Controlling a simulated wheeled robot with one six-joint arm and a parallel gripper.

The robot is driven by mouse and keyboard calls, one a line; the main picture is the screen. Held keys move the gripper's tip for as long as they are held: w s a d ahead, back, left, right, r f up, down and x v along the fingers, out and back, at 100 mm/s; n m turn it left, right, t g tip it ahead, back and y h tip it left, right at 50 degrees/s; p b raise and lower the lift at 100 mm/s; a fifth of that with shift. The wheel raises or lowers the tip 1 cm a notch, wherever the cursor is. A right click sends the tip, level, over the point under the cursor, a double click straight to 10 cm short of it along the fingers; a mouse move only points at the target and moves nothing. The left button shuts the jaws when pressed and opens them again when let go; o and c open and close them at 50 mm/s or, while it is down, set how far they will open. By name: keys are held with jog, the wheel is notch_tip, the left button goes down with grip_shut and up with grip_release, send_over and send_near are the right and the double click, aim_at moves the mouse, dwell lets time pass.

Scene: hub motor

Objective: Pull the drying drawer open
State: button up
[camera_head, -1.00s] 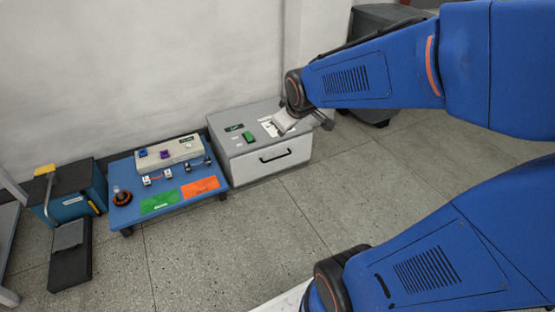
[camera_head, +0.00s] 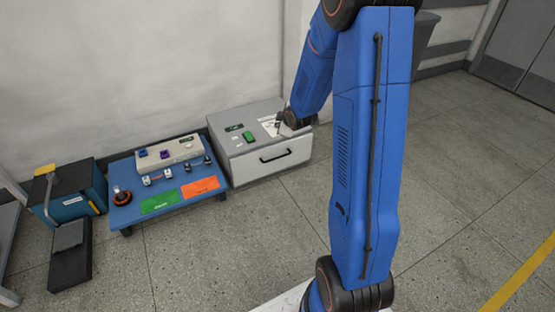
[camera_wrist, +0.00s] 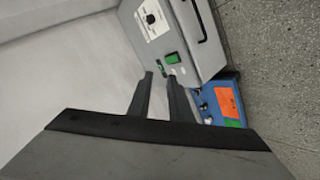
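The drying drawer is the front of a grey-white box (camera_head: 236,148) standing on the floor against the wall. Its black bar handle (camera_head: 274,155) is on the front face, which looks closed. The handle also shows at the top right of the wrist view (camera_wrist: 199,22). The box top carries a green button (camera_head: 249,136) and a white label with a dial (camera_wrist: 151,18). My gripper (camera_wrist: 161,76) is open, its two black fingers apart with nothing between them. In the wrist view the fingers point toward the box's top side, away from the handle. In the head view my gripper is mostly hidden behind my wrist.
A blue low table (camera_head: 124,212) with a green mat (camera_head: 160,201), an orange mat (camera_head: 200,187) and a small device stands left of the box. A teal box (camera_head: 72,205) and a dark pedal-like block (camera_head: 70,265) stand farther left. Floor before the drawer is clear.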

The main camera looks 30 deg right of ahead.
aim_at(277, 158)
jog(key=w+d+f+n+t+y, duration=0.1)
jog(key=w+d+f+n, duration=0.15)
jog(key=f, duration=0.75)
jog(key=w+d+f+n+t, duration=0.2)
jog(key=w+d+f, duration=0.1)
jog(key=f, duration=0.6)
jog(key=s+d+f+n+t, duration=0.1)
jog(key=s+f, duration=0.1)
jog(key=f, duration=0.6)
jog(key=s+d+f+n+t, duration=0.1)
jog(key=s+f+n, duration=0.15)
jog(key=f, duration=0.55)
jog(key=shift+m, duration=0.3)
jog(key=x, duration=1.1)
jog(key=r+x, duration=0.1)
jog(key=x, duration=0.5)
jog(key=shift+w, duration=0.1)
grip_shut()
